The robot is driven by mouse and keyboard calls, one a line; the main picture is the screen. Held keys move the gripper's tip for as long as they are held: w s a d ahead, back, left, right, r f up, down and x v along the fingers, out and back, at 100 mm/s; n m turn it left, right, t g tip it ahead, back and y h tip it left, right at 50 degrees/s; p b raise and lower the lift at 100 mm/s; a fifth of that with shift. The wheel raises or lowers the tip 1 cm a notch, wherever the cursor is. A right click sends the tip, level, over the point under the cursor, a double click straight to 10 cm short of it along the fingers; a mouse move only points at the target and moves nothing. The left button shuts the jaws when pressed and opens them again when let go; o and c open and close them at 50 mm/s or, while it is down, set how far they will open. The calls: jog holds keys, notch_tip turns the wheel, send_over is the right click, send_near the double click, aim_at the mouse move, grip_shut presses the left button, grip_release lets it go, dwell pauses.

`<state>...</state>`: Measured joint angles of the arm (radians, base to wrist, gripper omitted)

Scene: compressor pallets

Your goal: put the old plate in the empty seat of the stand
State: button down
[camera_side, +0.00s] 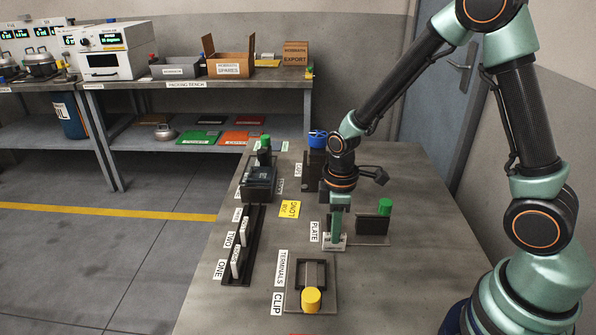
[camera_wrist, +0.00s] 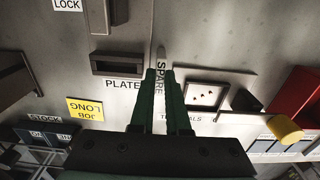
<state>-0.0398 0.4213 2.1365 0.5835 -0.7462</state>
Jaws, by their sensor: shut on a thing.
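My gripper (camera_side: 337,232) points down over the table, beside the PLATE label (camera_side: 314,231). In the wrist view its fingers (camera_wrist: 161,85) are shut on the old plate (camera_wrist: 161,53), which shows only as a thin grey edge between and beyond the fingertips. Most of the plate is hidden by the fingers, and I cannot tell whether it touches the table. The stand (camera_side: 231,281) is a long dark rack left of my gripper. White plates stand upright at ONE (camera_side: 237,263) and TWO (camera_side: 244,231). Its far seat, by the third label, looks empty.
A dark block with a green knob (camera_side: 385,206) stands right of my gripper. The terminals fixture with a yellow knob (camera_side: 311,300) is in front. A yellow job card (camera_side: 290,209) lies between rack and gripper. A blue-topped device (camera_side: 318,138) and a dark unit (camera_side: 258,180) stand behind.

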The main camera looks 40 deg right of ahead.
jog(key=shift+f, duration=0.1)
jog(key=c, duration=0.9)
grip_release()
jog(key=s+r+m+t, duration=0.2)
jog(key=s+r+m, duration=0.1)
jog(key=r, duration=0.7)
jog(key=s+d+r+m+t, duration=0.1)
jog(key=s+r+m+t, duration=0.2)
jog(key=r, duration=0.8)
jog(key=shift+s+d+r+m, duration=0.2)
jog(key=shift+m, duration=1)
jog(key=shift+s+r+m+t, duration=0.1)
jog(key=shift+s+m+t, duration=0.1)
jog(key=shift+m+t, duration=0.1)
jog(key=c, duration=0.3)
